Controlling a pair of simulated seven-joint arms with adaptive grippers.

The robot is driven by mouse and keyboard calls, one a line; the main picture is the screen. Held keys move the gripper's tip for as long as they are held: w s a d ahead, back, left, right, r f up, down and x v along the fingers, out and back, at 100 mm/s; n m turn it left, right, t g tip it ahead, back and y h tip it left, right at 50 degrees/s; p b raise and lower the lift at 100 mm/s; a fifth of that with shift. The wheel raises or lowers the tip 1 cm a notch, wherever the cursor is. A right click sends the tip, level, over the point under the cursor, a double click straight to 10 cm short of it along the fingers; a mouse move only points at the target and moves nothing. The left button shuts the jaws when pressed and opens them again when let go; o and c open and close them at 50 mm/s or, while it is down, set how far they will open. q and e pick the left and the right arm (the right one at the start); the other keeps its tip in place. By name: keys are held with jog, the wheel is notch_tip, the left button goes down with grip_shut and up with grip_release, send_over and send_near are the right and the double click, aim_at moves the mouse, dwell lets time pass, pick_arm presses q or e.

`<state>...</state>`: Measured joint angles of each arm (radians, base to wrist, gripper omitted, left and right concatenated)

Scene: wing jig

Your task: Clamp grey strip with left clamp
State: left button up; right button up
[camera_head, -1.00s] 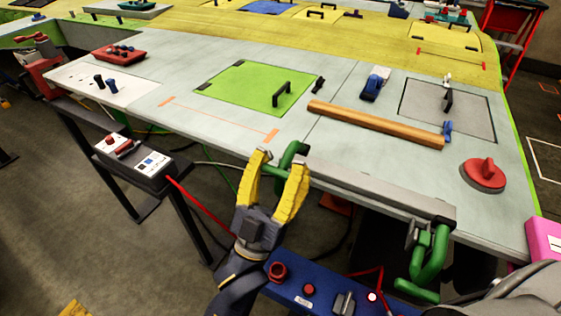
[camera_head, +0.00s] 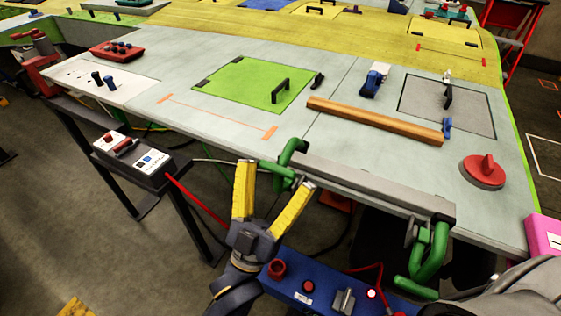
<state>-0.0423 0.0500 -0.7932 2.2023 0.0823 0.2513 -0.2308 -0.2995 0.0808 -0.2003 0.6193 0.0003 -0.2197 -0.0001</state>
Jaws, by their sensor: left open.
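The grey strip (camera_head: 375,186) lies along the front edge of the table. The green left clamp (camera_head: 290,152) sits at the strip's left end, on the table edge. A second green clamp (camera_head: 430,255) sits at the strip's right end, hanging below the edge. My left gripper (camera_head: 276,175), with yellow fingers, is open just below and in front of the left clamp. Its fingers are spread, with the clamp's lower part near the right fingertip; whether they touch I cannot tell. My right gripper is not in view.
A wooden bar (camera_head: 375,120) lies on the table behind the strip. A red round-based knob (camera_head: 483,170) stands at the right. A green panel (camera_head: 238,82) lies behind left. A blue control box (camera_head: 325,290) hangs below the edge, and a button box (camera_head: 130,150) is at left.

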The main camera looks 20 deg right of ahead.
pick_arm(q)
jog(key=v, duration=0.9)
jog(key=shift+c, duration=0.5)
